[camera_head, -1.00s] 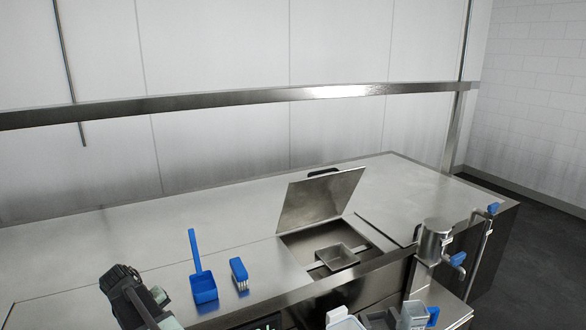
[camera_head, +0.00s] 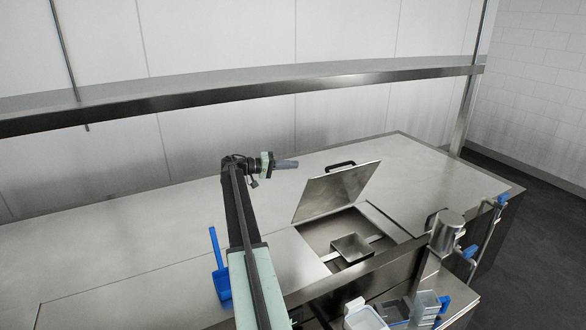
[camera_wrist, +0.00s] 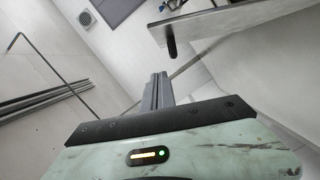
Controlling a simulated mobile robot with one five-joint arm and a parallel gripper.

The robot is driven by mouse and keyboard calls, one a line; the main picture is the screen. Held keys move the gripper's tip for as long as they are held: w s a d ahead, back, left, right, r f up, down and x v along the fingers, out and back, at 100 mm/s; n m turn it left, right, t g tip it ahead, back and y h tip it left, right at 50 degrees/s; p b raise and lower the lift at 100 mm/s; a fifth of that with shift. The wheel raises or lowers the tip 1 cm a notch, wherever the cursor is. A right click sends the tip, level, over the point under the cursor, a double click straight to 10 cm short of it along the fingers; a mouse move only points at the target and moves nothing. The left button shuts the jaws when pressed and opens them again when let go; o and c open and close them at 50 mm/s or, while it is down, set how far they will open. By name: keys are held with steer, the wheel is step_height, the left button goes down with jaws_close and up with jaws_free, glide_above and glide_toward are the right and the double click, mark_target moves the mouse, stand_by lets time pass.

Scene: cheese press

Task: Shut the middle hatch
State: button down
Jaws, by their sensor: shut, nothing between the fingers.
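The middle hatch (camera_head: 338,192) is a steel lid with a black handle (camera_head: 340,166) on its far top edge. It stands open, tilted up behind a square opening (camera_head: 318,233) in the steel counter. My gripper (camera_head: 296,163) is shut and empty, above the counter to the left of the lid, apart from it and pointing right. In the wrist view my gripper (camera_wrist: 158,80) points up the picture. There, a steel panel with a dark handle-like piece (camera_wrist: 171,46) shows at the upper right, likely the lid.
A small metal tray (camera_head: 351,248) sits in the opening. A blue scoop (camera_head: 221,280) lies on the counter at left. A steel rail (camera_head: 250,92) runs along the back. Valves with blue handles (camera_head: 470,251) stand at right. The counter behind the lid is clear.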

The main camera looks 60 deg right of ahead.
steer(key=shift+s+d+f+b, duration=0.4)
steer(key=shift+s+d, duration=0.1)
steer(key=shift+s, duration=0.9)
steer(key=shift+s+d+f+b, duration=0.35)
steer(key=shift+s+d+f, duration=0.15)
steer(key=shift+s, duration=0.85)
steer(key=shift+s+d+f+b, duration=0.35)
steer(key=shift+s+d, duration=0.2)
steer(key=shift+s, duration=0.85)
